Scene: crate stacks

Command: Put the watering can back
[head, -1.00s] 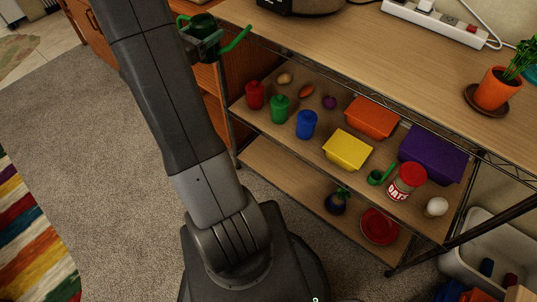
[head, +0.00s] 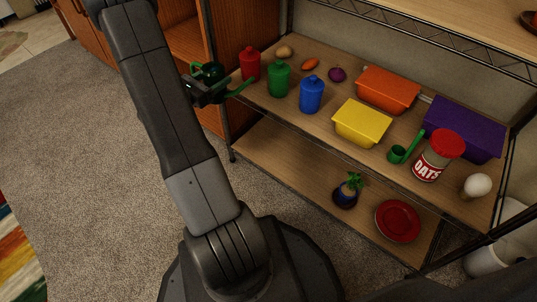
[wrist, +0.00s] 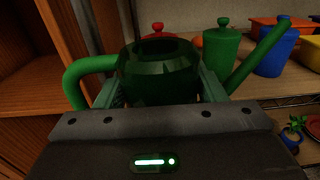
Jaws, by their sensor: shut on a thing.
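A green watering can (head: 209,72) is held in my gripper (head: 212,90) at the left front of the middle shelf, beside the red canister. The wrist view shows the can (wrist: 160,75) between the two fingers, its handle to the left and its long spout to the right. It looks roughly upright. The fingers partly hide the can's lower body. In the head view the spout reaches toward the front left edge of the middle shelf (head: 375,165). I cannot tell whether the can touches the shelf.
Red (head: 250,64), green (head: 279,80) and blue (head: 312,95) canisters stand near the can. A red plate (head: 397,221) lies below.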

